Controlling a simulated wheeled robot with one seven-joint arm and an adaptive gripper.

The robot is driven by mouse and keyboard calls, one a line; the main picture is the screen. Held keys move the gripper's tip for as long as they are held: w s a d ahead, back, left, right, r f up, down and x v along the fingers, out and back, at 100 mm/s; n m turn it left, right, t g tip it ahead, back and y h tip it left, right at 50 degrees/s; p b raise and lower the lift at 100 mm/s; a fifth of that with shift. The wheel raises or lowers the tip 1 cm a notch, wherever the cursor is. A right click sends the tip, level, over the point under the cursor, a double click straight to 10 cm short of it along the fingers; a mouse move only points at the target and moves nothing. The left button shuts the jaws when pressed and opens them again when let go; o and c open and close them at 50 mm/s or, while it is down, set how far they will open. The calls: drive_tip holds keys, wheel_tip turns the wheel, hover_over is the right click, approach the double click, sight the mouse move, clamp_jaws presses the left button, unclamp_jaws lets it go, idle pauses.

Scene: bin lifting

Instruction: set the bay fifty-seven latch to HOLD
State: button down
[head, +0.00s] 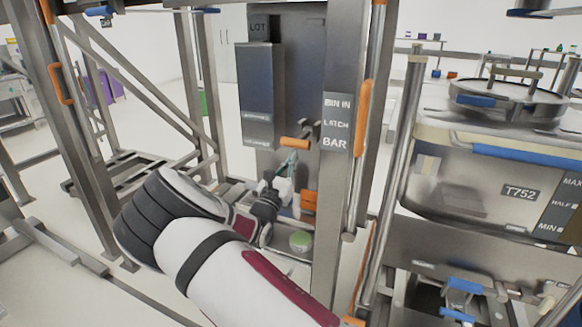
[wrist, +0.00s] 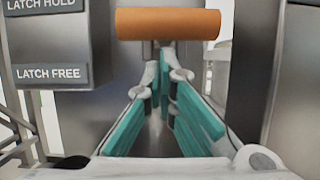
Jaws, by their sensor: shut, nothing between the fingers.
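The latch has an orange cylindrical handle (head: 295,143), lying level beside the grey label box (head: 258,95). In the wrist view the handle (wrist: 168,24) crosses the top, just beyond my fingertips. The box's LATCH HOLD plate (wrist: 42,5) is above its LATCH FREE plate (wrist: 50,74); the handle shows between their heights in that picture. My gripper (head: 288,165) is just below the handle, pointing up at it. Its teal fingers (wrist: 165,52) are shut and empty. I cannot tell whether the tips touch the handle. The bay number is not readable.
A steel post with a BIN IN LATCH BAR sign (head: 337,122) stands close to the right of the handle. A bin marked T752 (head: 480,185) is farther right. A green round item (head: 300,241) lies below my gripper. Frame bars stand at left.

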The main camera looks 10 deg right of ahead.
idle(0.3)
drive_tip(key=r+g+p, duration=0.1)
drive_tip(key=p, duration=0.1)
drive_tip(key=r+g+y+p, duration=0.1)
drive_tip(key=r+p, duration=0.1)
drive_tip(key=s+r+g+y+p, duration=0.1)
drive_tip(key=r+p, duration=0.1)
drive_tip(key=p, duration=0.1)
drive_tip(key=shift+a, duration=0.2)
drive_tip(key=shift+w+r, duration=0.15)
drive_tip(key=shift+r, duration=0.25)
drive_tip(key=shift+a+f, duration=0.1)
drive_tip(key=shift+f, duration=0.3)
drive_tip(key=b, duration=0.2)
approach(290, 145)
drive_tip(key=shift+s+a+f, duration=0.2)
drive_tip(key=shift+s+f, duration=0.25)
drive_tip(key=shift+f, duration=0.05)
drive_tip(key=shift+s+a+f, duration=0.25)
drive_tip(key=shift+s+f, duration=0.2)
drive_tip(key=shift+f, duration=0.1)
